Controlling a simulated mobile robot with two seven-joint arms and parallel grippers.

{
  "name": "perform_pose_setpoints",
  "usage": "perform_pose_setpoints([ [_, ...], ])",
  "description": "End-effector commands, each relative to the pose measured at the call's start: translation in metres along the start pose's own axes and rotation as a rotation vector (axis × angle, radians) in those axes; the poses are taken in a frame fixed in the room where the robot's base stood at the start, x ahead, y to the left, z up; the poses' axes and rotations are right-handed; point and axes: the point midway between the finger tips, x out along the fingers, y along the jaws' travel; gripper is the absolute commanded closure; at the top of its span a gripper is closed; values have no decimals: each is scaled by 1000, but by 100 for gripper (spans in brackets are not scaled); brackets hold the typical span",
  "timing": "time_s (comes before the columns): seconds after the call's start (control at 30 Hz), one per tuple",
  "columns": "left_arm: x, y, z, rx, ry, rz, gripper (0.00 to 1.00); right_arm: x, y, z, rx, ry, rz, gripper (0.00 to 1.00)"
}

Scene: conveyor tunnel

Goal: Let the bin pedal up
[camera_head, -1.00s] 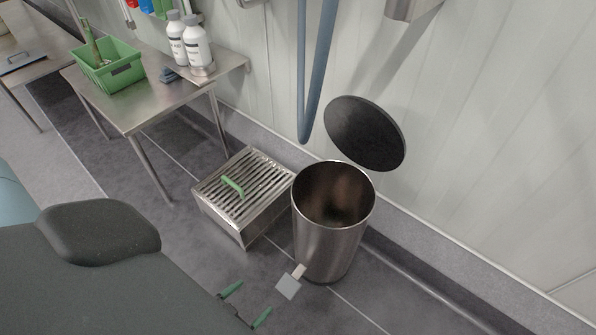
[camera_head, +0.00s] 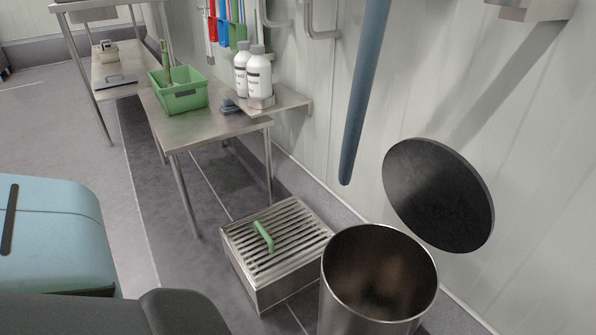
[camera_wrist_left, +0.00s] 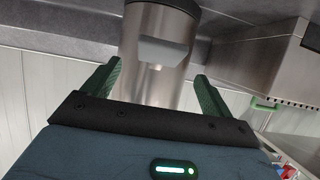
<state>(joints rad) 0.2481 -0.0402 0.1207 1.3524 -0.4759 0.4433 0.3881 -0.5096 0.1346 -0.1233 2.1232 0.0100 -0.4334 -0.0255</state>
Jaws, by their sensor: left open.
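The steel bin (camera_head: 347,318) stands by the wall at the lower right of the head view, and its open top shows a dark inside. Its round black lid (camera_head: 440,195) stands raised against the wall side. In the left wrist view the bin's steel body (camera_wrist_left: 150,85) shows beyond my left gripper (camera_wrist_left: 157,84). The pale grey pedal plate (camera_wrist_left: 163,51) shows in front of the bin, between the lines of the two green fingers. The fingers are apart with nothing between them, and they look clear of the pedal. My right gripper is in neither view.
A slatted steel box (camera_head: 250,283) with a green handle (camera_head: 263,237) sits on the floor left of the bin. A blue hose (camera_head: 362,100) hangs above.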

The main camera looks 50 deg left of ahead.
Motion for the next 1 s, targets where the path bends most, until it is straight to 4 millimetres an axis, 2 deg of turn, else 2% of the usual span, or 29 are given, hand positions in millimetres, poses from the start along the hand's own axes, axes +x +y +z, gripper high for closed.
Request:
perform_pose_setpoints([
  [0.3, 46, 0, 1, -1, 2, 1, 15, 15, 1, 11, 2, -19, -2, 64],
  [0.5, 68, 0, 1, 0, 1, 1, 15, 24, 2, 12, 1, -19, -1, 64],
  [0.9, 75, 0, 0, 0, 0, 1, 15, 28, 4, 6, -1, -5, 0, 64],
  [1.0, 75, 0, 0, 0, 0, 1, 26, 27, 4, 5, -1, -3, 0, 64],
])
